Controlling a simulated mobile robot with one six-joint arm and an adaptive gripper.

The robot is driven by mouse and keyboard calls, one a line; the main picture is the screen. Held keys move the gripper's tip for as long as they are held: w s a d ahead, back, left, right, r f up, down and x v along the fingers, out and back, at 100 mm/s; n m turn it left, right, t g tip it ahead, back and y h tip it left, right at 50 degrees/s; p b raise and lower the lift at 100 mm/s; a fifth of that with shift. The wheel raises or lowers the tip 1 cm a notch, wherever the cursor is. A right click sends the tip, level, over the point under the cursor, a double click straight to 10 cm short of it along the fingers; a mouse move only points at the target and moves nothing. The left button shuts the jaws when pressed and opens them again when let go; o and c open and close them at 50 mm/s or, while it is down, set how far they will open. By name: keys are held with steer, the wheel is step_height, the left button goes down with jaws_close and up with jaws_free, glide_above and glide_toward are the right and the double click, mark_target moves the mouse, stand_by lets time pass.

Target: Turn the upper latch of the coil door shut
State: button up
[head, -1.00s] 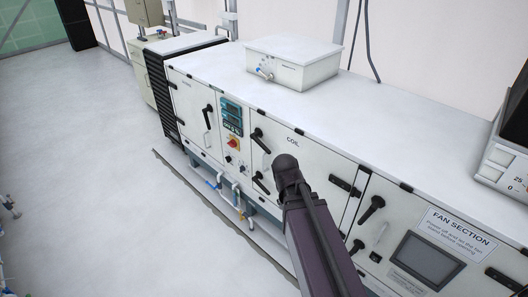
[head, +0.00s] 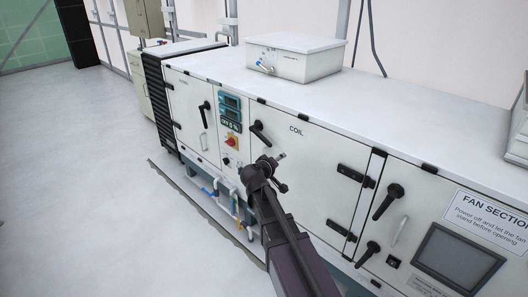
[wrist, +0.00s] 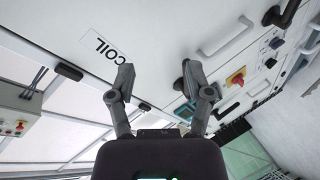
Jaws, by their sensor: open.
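The coil door (head: 310,170) is a white panel marked COIL on the long white cabinet. Its upper latch (head: 261,137) is a black lever at the door's upper left, slanting down to the right. In the wrist view a black latch part (wrist: 179,84) shows beside the right finger, which partly covers it. My gripper (head: 282,172) is open and empty, a little below and right of the upper latch in the head view. In the wrist view its fingers (wrist: 158,72) are spread before the door. Contact with the latch cannot be told. The lower latch is hidden behind my arm.
The fan section's black latches (head: 386,201) are to the right, and the left door's latch (head: 206,113) is to the left. A control panel (head: 230,113) with a red switch stands beside the coil door. A white box (head: 293,60) sits on top. Floor at left is clear.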

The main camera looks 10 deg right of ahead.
mark_target(263, 141)
steer(key=w+a+f+n+t+y+b, duration=0.2)
steer(key=w+a+n+t+b, duration=0.3)
steer(key=w+a+b, duration=0.1)
steer(key=shift+w+a, duration=0.45)
steer(key=shift+a, duration=0.35)
steer(key=shift+w+d, duration=0.1)
steer(key=x, duration=1.3)
steer(key=shift+w+d+f, duration=0.1)
steer(key=shift+w+d, duration=0.05)
steer(key=shift+w, duration=0.05)
steer(key=shift+c, duration=0.2)
jaws_close()
